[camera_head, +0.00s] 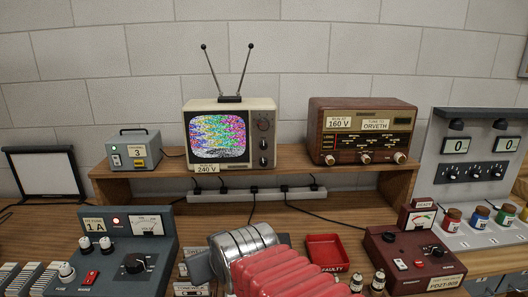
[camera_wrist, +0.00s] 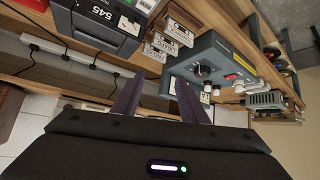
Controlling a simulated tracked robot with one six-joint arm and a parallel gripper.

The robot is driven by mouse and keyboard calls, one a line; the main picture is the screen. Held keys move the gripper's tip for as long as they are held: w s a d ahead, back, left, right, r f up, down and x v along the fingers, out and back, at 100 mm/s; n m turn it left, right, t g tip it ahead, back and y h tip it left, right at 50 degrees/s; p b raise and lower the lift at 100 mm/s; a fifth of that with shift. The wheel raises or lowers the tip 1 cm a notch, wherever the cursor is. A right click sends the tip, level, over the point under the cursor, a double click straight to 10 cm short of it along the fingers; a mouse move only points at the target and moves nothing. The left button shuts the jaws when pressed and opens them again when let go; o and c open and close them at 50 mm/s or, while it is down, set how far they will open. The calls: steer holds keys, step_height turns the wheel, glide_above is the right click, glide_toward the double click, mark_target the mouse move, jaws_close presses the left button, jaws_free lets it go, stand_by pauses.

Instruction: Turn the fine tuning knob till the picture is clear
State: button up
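A cream and brown television (camera_head: 230,132) with two antenna rods stands on the left part of the raised shelf. Its screen (camera_head: 218,136) shows coloured noise with wavy bands, not a clear picture. A column of dark knobs (camera_head: 263,143) runs down its right side; which is fine tuning is too small to read. A 240 V label is below the screen. In the wrist view my gripper (camera_wrist: 157,98) has two dark fingers set apart, with nothing visible between them. The television is not recognisable there. In the head view my red-sleeved arm is low in the middle, well below the television; the fingertips cannot be made out.
A wooden radio (camera_head: 362,132) stands right of the television, a small grey box (camera_head: 134,151) left. A power strip (camera_head: 257,194) with cables lies under the shelf. A blue-grey meter box (camera_head: 119,255), a red tray (camera_head: 327,250) and a maroon tester (camera_head: 411,262) crowd the bench.

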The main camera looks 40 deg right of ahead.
steer(key=w+d+r+m+t+h, duration=0.1)
steer(key=w+d+r+t+h, duration=0.2)
steer(key=d, duration=0.8)
steer(key=w+d+r+m+t+h, duration=0.1)
steer(key=w+d+r+t+h, duration=0.2)
steer(key=d, duration=0.8)
step_height(320, 180, up, 5)
steer(key=shift+w+d+f+m+h, duration=0.2)
steer(key=shift+w+d+m+h, duration=0.2)
steer(key=shift+w+h, duration=0.75)
steer(key=shift+w+d, duration=0.1)
steer(key=shift+w, duration=0.1)
